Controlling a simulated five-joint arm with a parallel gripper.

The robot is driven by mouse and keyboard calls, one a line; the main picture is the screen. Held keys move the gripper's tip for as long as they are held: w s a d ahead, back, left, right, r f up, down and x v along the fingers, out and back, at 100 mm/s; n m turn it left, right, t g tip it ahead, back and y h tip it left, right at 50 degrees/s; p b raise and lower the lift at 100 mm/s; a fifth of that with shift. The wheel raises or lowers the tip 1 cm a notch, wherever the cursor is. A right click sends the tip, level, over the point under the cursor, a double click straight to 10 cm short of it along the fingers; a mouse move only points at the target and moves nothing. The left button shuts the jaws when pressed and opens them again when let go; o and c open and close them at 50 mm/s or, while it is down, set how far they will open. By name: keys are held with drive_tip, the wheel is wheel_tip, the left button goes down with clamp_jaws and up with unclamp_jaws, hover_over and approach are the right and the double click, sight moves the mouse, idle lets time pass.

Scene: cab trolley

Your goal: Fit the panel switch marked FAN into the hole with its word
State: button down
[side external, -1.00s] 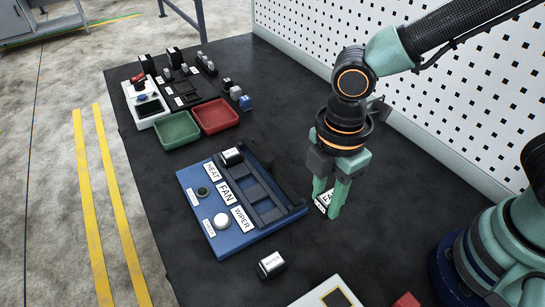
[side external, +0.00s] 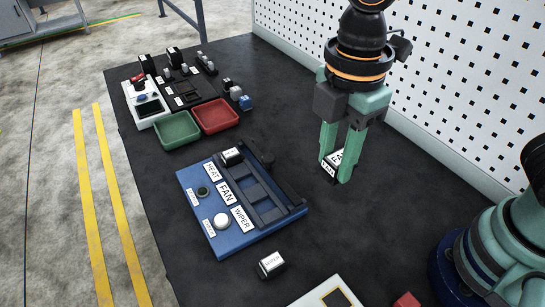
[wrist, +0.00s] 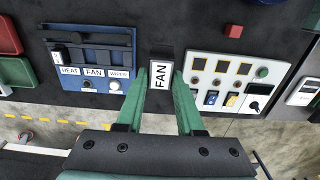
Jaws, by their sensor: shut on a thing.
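My gripper (side external: 337,170) is shut on the FAN switch (side external: 334,160), a black block with a white label, and holds it above the dark table, right of the blue panel (side external: 222,242). In the wrist view the FAN switch (wrist: 161,76) sits between the green fingers (wrist: 160,88), its word turned sideways. The blue panel also shows in the wrist view (wrist: 93,100), with the words HEAT, FAN and WIPER. On it, the hole by FAN (side external: 256,195) looks empty. A switch (side external: 231,156) sits at the HEAT end.
A loose black switch with a white label (side external: 271,264) lies on the table in front of the blue panel. Green (side external: 177,131) and red (side external: 215,116) trays stand behind it. A white panel (wrist: 234,85) lies to the right in the wrist view. A pegboard wall (side external: 430,110) edges the table.

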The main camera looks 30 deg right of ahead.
drive_tip(key=w+a+f, duration=0.3)
drive_tip(key=w+f, duration=0.1)
drive_tip(key=w, duration=0.5)
drive_tip(key=w+a+f, duration=0.3)
drive_tip(key=w, duration=0.7)
drive_tip(key=shift+f, duration=5.25)
drive_tip(key=shift+f, duration=0.3)
drive_tip(key=shift+c, duration=2.3)
unclamp_jaws()
drive_tip(key=shift+r, duration=0.1)
